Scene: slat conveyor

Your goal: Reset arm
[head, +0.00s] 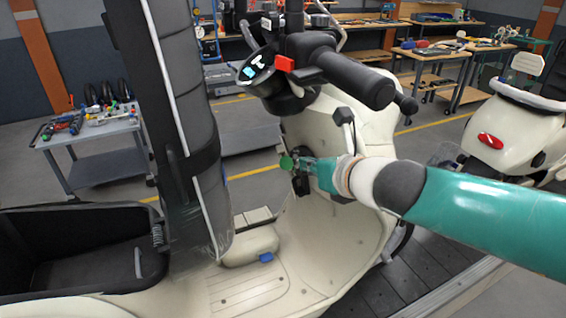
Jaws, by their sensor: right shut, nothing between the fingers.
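My right arm comes in from the right, and its gripper (301,164) is at the inner front panel of a cream scooter (325,238). The gripper is shut and holds nothing. Its fingertips are small in the view, close to a dark recess in the panel, and I cannot tell whether they touch it. A green round part (286,162) shows at the gripper's tip. My left gripper is not in view.
The scooter's handlebar (357,80) and display (256,66) stand above my right gripper. A tall dark padded piece (181,120) rises at the left. A tool cart (95,140) stands behind it. Another cream scooter (505,133) is at the right. Workbenches (437,54) line the back.

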